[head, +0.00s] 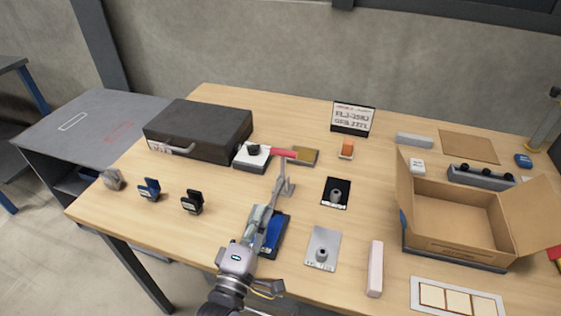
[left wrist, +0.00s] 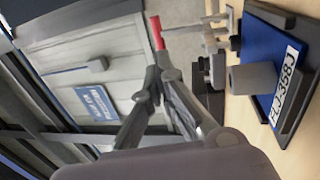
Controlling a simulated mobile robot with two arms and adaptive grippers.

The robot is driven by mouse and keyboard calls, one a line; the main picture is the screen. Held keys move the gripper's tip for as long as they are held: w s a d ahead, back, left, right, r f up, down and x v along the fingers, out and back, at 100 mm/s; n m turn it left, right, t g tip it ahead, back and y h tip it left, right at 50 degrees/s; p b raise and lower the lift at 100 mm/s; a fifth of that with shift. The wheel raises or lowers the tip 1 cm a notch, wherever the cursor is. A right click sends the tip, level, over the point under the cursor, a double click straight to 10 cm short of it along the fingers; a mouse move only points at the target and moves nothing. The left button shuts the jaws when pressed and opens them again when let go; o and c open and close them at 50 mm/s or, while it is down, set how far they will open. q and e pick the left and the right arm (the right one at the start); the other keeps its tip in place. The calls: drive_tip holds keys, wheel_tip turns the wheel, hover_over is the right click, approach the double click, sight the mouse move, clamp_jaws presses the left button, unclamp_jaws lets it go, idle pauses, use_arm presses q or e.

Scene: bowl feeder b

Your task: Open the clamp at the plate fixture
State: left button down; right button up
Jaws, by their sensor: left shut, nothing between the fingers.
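The clamp's red handle (head: 279,152) lies roughly level at the top of its grey metal post (head: 284,183), behind the plate fixture. In the left wrist view the red handle (left wrist: 157,33) and metal linkage (left wrist: 200,40) show just past my fingertips. The blue plate (head: 273,238) lies on the dark fixture, partly hidden by my gripper; it also shows in the left wrist view (left wrist: 268,62) with a white label and a grey cylinder (left wrist: 250,78). My left gripper (head: 272,198) is shut and empty, over the fixture, near the clamp. Whether it touches the clamp is unclear. My right gripper is out of view.
A black case (head: 200,130) and a white box with a black knob (head: 250,158) stand behind left. Two small dark holders (head: 192,203) (head: 149,190) stand left. A black plate (head: 336,193) and grey plate (head: 323,246) lie right, before an open carton (head: 455,215).

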sight(282, 156)
use_arm(q)
drive_tip(key=shift+w+d+r, duration=0.1)
drive_tip(key=shift+w, duration=0.25)
drive_tip(key=p+x, duration=0.2)
drive_tip(key=x, duration=1)
drive_tip(key=shift+w, duration=0.1)
drive_tip(key=shift+w+d, duration=0.15)
drive_tip(key=shift+w, duration=0.45)
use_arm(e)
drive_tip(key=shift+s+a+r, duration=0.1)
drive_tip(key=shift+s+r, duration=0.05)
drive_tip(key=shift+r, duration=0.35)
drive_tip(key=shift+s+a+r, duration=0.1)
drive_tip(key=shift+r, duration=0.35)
